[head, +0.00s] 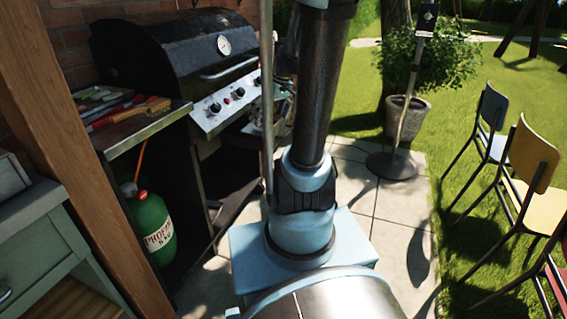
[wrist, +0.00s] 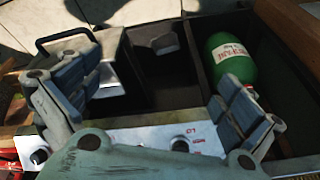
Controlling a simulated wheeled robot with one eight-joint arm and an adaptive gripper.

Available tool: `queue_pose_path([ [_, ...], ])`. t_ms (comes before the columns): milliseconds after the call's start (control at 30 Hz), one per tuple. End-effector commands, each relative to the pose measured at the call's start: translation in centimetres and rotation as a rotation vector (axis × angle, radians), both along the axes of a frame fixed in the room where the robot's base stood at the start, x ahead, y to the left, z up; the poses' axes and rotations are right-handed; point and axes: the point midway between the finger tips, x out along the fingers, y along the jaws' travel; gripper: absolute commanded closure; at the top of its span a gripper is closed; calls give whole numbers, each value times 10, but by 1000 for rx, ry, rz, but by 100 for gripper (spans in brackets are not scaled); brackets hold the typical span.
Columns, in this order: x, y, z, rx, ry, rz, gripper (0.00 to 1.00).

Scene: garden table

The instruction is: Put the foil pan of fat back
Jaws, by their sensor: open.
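My gripper (wrist: 160,80) is open in the wrist view, its two blue-grey fingers wide apart with nothing held between them. It is over the front of the grill, whose pale control panel (wrist: 155,135) crosses below the fingers. Beyond the panel is the dark space under the grill. A small greyish piece (wrist: 165,43) shows in there, and a pale metallic surface (wrist: 125,62) shows beside the left finger. I cannot tell whether either is the foil pan of fat. In the head view my arm hides most of the gripper, and no foil pan is clearly visible.
The black grill (head: 165,55) has its lid shut. Its side shelf (head: 140,122) holds food and utensils. A green gas bottle (head: 152,228) stands below it and also shows in the wrist view (wrist: 230,62). A wooden post (head: 85,150) stands left; chairs (head: 525,170) stand right.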

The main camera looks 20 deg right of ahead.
Motion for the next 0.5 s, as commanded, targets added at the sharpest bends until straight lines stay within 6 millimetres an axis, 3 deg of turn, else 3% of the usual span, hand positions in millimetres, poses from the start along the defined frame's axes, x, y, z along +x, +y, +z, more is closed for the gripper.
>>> queue_pose_path([
  [100,-34,5,-1,-16,22,-61,0],
  [500,-133,6,-22,-75,70,-283,0],
])
